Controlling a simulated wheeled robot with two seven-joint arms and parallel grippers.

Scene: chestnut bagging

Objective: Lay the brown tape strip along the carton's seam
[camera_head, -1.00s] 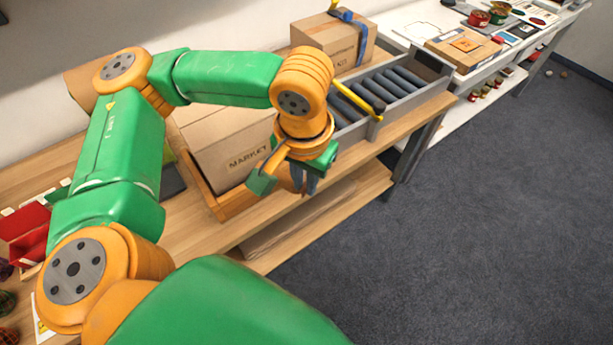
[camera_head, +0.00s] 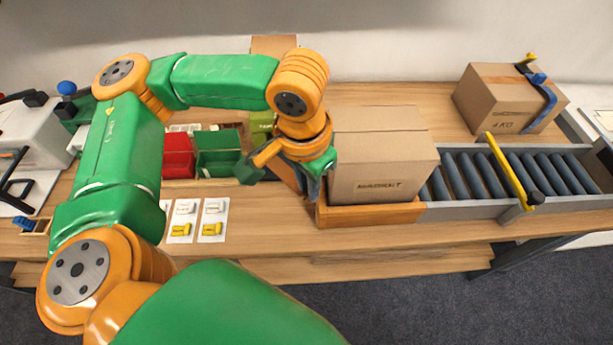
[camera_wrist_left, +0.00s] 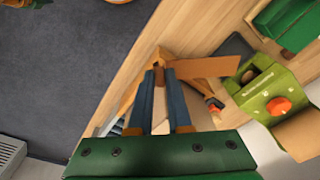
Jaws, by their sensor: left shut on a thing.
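The closed brown carton (camera_head: 383,178) sits in a wooden cradle at the middle of the bench, with its seam running across the top. My left gripper (camera_head: 313,188) is at the carton's left front side, pointing down. In the left wrist view, its two blue fingers (camera_wrist_left: 166,98) have a narrow brown piece (camera_wrist_left: 158,74) between their tips. This looks like the tape strip; most of it is hidden in the head view. Whether it touches anything cannot be told. My right gripper is out of view.
A roller conveyor (camera_head: 468,178) with a yellow bar (camera_head: 508,168) lies right of the carton. Another carton (camera_head: 497,100) with a blue-handled tool stands behind it. Red (camera_head: 178,157) and green (camera_head: 218,155) bins and white cards are left. A green box (camera_wrist_left: 262,95) shows in the wrist view.

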